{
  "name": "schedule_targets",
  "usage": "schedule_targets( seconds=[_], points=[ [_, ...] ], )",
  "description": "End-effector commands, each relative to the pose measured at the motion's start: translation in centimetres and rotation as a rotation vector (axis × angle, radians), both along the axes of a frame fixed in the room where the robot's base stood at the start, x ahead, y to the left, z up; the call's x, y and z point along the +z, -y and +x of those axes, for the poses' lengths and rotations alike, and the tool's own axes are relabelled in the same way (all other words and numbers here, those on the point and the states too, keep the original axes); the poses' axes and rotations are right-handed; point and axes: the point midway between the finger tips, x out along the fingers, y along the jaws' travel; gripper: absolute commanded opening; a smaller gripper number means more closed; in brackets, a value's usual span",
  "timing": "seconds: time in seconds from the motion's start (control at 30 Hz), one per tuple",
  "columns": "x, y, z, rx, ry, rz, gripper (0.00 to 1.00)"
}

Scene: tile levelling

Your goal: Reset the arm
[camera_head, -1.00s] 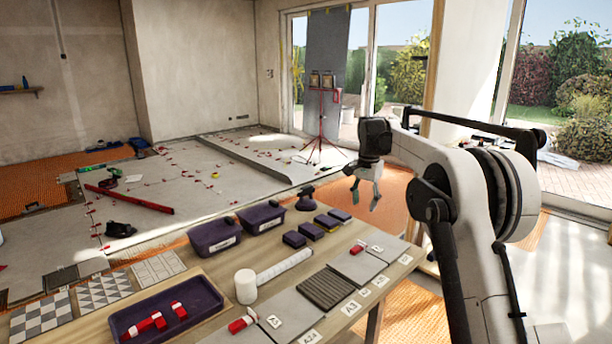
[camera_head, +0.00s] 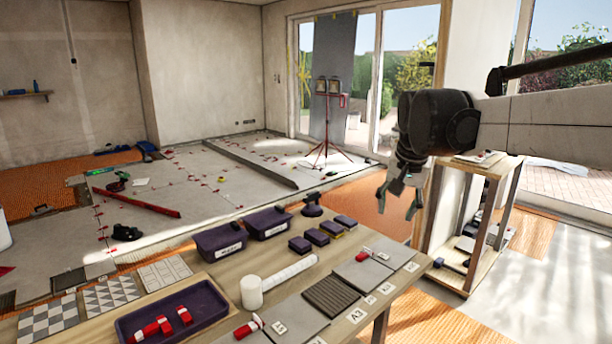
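My gripper (camera_head: 396,202) hangs from the arm at the right of the head view, above and beyond the right end of the wooden table (camera_head: 405,292). Its fingers point down and are spread apart, with nothing visible between them. It is apart from the table and everything on it. The white arm reaches in from the right edge at about the height of the window.
The table bears a purple tray (camera_head: 212,312) with red-and-white pieces, two purple bins (camera_head: 218,240), a white roll (camera_head: 290,272), dark blocks (camera_head: 300,244) and grey tiles (camera_head: 362,275). A wooden shelf rack (camera_head: 486,240) stands close behind my gripper. A red tripod lamp (camera_head: 326,125) stands farther back.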

Motion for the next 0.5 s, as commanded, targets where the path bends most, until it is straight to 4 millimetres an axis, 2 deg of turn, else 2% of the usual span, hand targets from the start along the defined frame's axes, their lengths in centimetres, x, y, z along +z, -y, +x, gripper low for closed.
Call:
schedule_targets(
  seconds=[0.03,0.27,0.5],
  points=[
    [0.0,0.0,-1.8,0.015,0.013,-0.005,0.39],
    [-0.7,-0.1,-8.6,0.093,0.074,-0.038,0.39],
    [-2.9,-0.1,-15.4,0.171,0.138,-0.075,0.39]
  ],
)
